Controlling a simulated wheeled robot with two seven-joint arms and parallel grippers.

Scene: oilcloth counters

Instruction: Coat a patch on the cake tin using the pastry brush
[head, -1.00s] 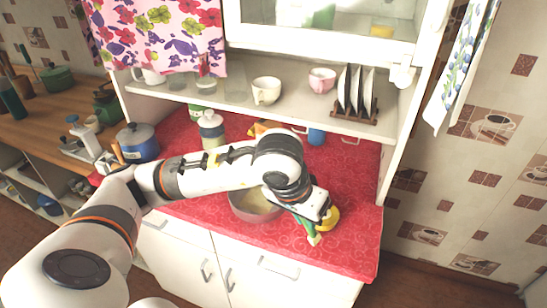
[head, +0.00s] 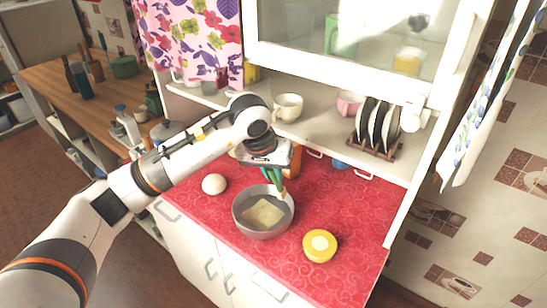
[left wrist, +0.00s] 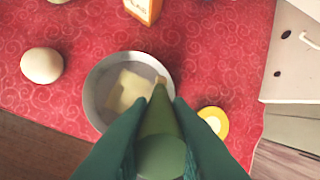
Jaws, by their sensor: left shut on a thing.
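The cake tin (head: 240,222) is a round grey pan on the red counter. A pale yellow patch (head: 264,213) lies on its floor. The tin (left wrist: 92,88) and the patch (left wrist: 128,90) also show in the left wrist view. My left gripper (head: 274,172) is above the tin's far right rim, shut on the pastry brush (head: 281,185). The brush's green handle (left wrist: 162,143) sits between the green fingers in the left wrist view and points toward the tin. Its tip overlaps the tin; I cannot tell whether it touches. My right gripper is out of view.
A yellow dish with a pale centre (head: 320,246) stands right of the tin. A white round object (head: 214,184) lies left of it. An orange carton (left wrist: 146,8) stands behind. The shelf (head: 325,137) overhangs the counter's back.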

